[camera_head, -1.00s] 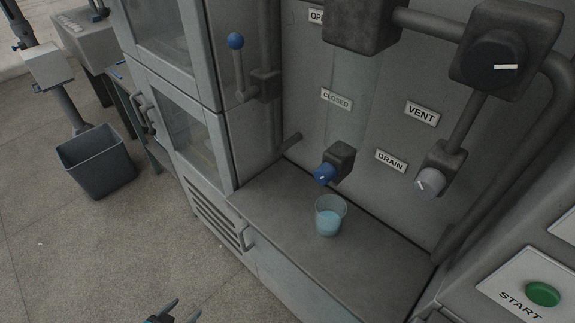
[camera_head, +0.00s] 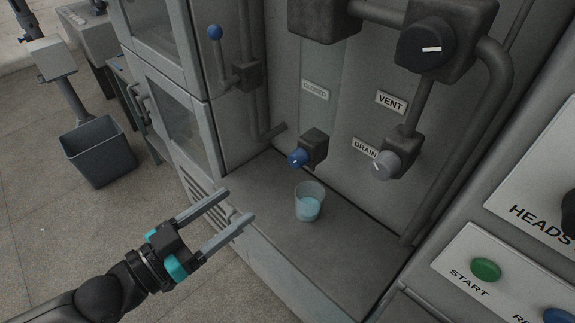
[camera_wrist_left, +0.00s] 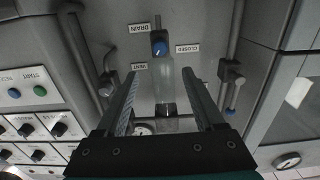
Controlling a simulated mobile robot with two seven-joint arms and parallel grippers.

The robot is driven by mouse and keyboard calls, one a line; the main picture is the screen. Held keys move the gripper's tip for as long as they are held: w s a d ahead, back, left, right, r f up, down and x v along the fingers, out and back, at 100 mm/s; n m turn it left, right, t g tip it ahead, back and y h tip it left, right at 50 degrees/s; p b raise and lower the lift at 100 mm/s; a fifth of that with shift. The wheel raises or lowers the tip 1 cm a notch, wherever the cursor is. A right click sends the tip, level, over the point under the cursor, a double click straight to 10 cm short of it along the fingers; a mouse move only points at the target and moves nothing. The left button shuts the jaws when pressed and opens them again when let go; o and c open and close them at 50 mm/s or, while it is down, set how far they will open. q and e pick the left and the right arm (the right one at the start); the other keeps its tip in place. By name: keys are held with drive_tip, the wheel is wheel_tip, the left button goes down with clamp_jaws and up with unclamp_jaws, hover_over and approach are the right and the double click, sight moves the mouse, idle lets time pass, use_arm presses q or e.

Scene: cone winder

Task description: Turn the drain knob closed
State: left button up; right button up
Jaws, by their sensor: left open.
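The DRAIN label (camera_head: 366,148) is on the grey panel between a blue knob (camera_head: 298,158) on a dark block and a grey knob (camera_head: 381,166) with a pale mark. I cannot tell for sure which knob it names. A CLOSED label (camera_head: 315,90) is above the blue knob. The blue knob shows in the left wrist view (camera_wrist_left: 158,48) beyond the fingertips. My left gripper (camera_head: 240,205) is open and empty, left of and apart from both knobs, in front of the ledge. My right gripper is not in view.
A clear cup (camera_head: 310,202) with bluish liquid stands on the ledge (camera_head: 345,235) below the blue knob. A black knob (camera_head: 425,46) by the VENT label (camera_head: 391,102) and pipes are above right. A blue-tipped lever (camera_head: 214,33) is left. A green START button (camera_head: 485,268) is lower right.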

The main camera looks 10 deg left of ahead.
sight(293, 164)
use_arm(q)
drive_tip(key=b+x, duration=0.1)
drive_tip(key=x, duration=1.3)
drive_tip(key=shift+d+f, duration=0.1)
drive_tip(key=shift+c, duration=0.2)
clamp_jaws()
